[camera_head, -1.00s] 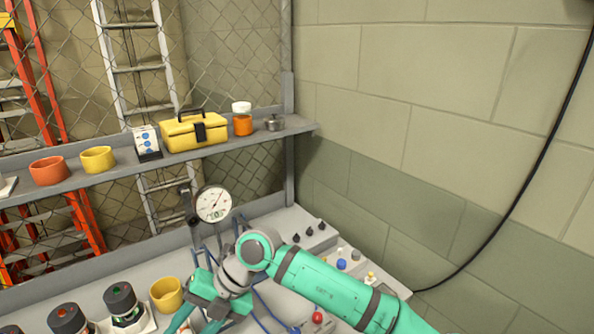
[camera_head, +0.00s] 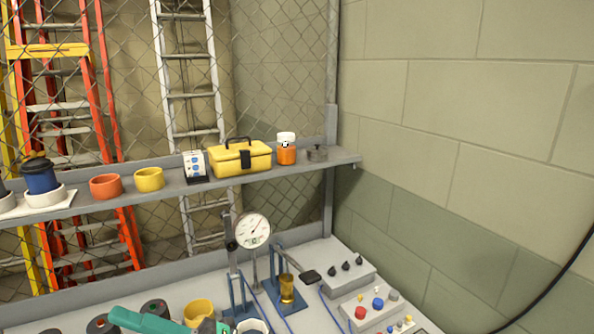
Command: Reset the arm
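A green part of my arm (camera_head: 150,321) shows at the bottom edge, left of centre, in front of the bench. It is cut off by the frame, and I cannot make out both fingertips of my gripper or whether they hold anything. No thing is visibly held.
The bench carries a dial gauge (camera_head: 253,230), a yellow cup (camera_head: 199,312), an amber cylinder (camera_head: 286,288) on a blue stand and a grey box with red and blue knobs (camera_head: 378,303). Above is a shelf (camera_head: 260,175) with a yellow toolbox (camera_head: 241,158). A block wall (camera_head: 450,150) stands right.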

